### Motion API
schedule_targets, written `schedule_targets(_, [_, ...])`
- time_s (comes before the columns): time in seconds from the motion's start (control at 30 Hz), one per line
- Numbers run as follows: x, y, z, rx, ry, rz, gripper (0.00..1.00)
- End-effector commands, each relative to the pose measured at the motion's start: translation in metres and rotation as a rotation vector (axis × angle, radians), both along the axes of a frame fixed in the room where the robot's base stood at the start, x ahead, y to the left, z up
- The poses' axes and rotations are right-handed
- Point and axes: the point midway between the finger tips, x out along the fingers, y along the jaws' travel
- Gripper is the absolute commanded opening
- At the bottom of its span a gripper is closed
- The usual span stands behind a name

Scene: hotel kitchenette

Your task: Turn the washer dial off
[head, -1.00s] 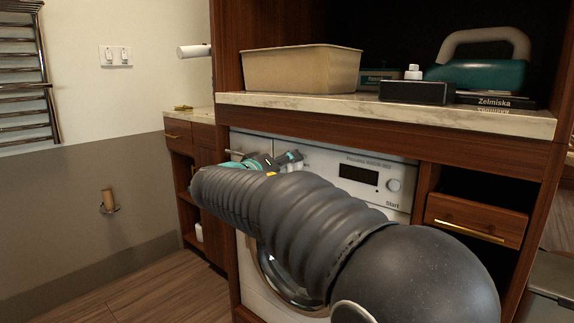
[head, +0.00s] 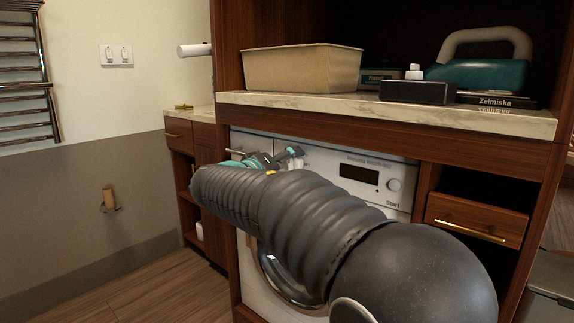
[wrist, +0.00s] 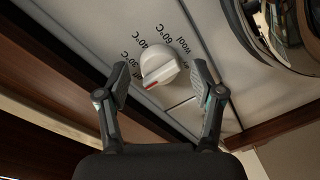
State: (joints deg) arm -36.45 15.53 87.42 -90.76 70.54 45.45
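The washer (head: 402,168) is white and built in under the counter, with a display, a knob and a "Start" label on the right of its panel. In the wrist view, the white temperature dial (wrist: 165,66) has a red mark pointing to the lower left. My gripper (wrist: 161,80) is open, one finger on each side of the dial, with visible gaps. In the head view, my gripper (head: 268,160) is at the washer panel's left part; my arm hides the dial there.
The marble counter (head: 300,102) overhangs the washer and holds a beige bin (head: 300,70) and a black box (head: 415,92). A wooden drawer (head: 475,220) is to the right. The round washer door (wrist: 283,22) shows in the wrist view. The floor at left is clear.

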Motion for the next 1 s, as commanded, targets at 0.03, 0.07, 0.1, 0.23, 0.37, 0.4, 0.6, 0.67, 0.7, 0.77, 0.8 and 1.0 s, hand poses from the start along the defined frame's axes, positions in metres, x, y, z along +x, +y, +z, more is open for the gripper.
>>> schedule_targets(0.03, [0.0,0.0,0.0,0.0,0.0,-0.001,0.67])
schedule_targets(0.07, [0.0,0.0,0.0,0.0,0.0,-0.001,0.67])
schedule_targets(0.1, [0.0,0.0,0.0,0.0,0.0,-0.001,0.67])
schedule_targets(0.23, [-0.005,0.003,0.0,0.001,-0.001,0.0,0.67])
schedule_targets(0.37, [-0.018,0.014,0.002,0.001,-0.001,0.002,0.67])
schedule_targets(0.4, [-0.024,0.018,0.002,0.0,-0.001,0.003,0.67])
schedule_targets(0.6, [-0.057,0.041,0.004,0.001,0.001,0.004,0.67])
schedule_targets(0.67, [-0.067,0.047,0.005,0.0,0.0,0.004,0.67])
schedule_targets(0.7, [-0.072,0.051,0.005,0.0,0.0,0.004,0.67])
schedule_targets(0.77, [-0.08,0.056,0.006,-0.001,0.0,0.002,0.67])
schedule_targets(0.8, [-0.084,0.059,0.006,0.0,0.0,0.004,0.67])
schedule_targets(1.0, [-0.096,0.067,0.007,0.0,0.0,0.001,0.67])
